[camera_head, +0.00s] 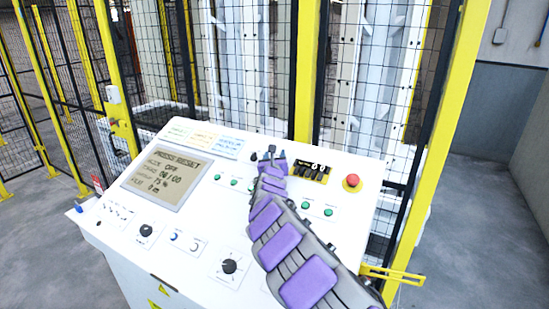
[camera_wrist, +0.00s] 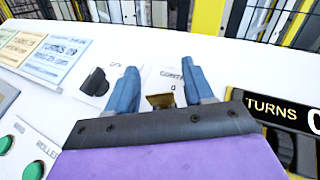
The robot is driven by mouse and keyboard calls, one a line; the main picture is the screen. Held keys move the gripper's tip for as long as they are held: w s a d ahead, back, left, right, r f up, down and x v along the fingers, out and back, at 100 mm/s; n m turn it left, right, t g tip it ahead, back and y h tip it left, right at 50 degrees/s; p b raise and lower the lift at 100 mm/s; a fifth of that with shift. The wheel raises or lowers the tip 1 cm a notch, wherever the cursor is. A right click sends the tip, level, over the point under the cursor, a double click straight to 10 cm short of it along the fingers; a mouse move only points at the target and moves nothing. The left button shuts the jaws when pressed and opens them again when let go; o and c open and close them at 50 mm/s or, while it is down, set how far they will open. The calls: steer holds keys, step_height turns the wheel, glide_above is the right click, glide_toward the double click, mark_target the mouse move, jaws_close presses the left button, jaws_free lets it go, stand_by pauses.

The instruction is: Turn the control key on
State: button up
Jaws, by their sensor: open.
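The control key (camera_wrist: 160,100) is a small brass-coloured piece. It shows in the wrist view between my two blue-grey fingers, just above the gripper's dark front edge. A partly covered label starting "CONT" (camera_wrist: 175,76) lies behind it. My gripper (camera_head: 271,153) is open over the upper middle of the white control panel (camera_head: 215,190), and its fingers also show in the wrist view (camera_wrist: 159,70). The fingers stand either side of the key with gaps; I cannot tell whether they touch it. In the head view I cannot make out the key behind the gripper.
A black knob (camera_wrist: 95,82) sits just left of the fingers. A turns counter (camera_head: 312,170) and a red emergency button (camera_head: 352,181) are to the right. A display (camera_head: 166,178) reads "PRESS RESET" and "OFF". Green buttons (camera_head: 328,212) are nearby. Yellow-framed mesh fencing (camera_head: 305,75) stands behind.

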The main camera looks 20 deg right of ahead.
steer(key=shift+c, duration=0.2)
steer(key=c, duration=0.9)
steer(key=shift+a+r+m+h+p, duration=0.15)
steer(key=shift+r+m+h+p, duration=0.15)
steer(key=shift+p, duration=0.4)
steer(key=m+g+h+p, duration=0.1)
steer(key=m+h+p, duration=0.1)
steer(key=p, duration=0.1)
steer(key=m+g+h+p, duration=0.2)
steer(key=m+p, duration=0.1)
steer(key=shift+s+d+h, duration=0.1)
steer(key=shift+d+h, duration=0.1)
steer(key=shift+h, duration=0.1)
steer(key=shift+s+d+f+m+g+h+p, duration=0.15)
steer(key=shift+m+g+h+p, duration=0.25)
steer(key=shift+m+g, duration=0.3)
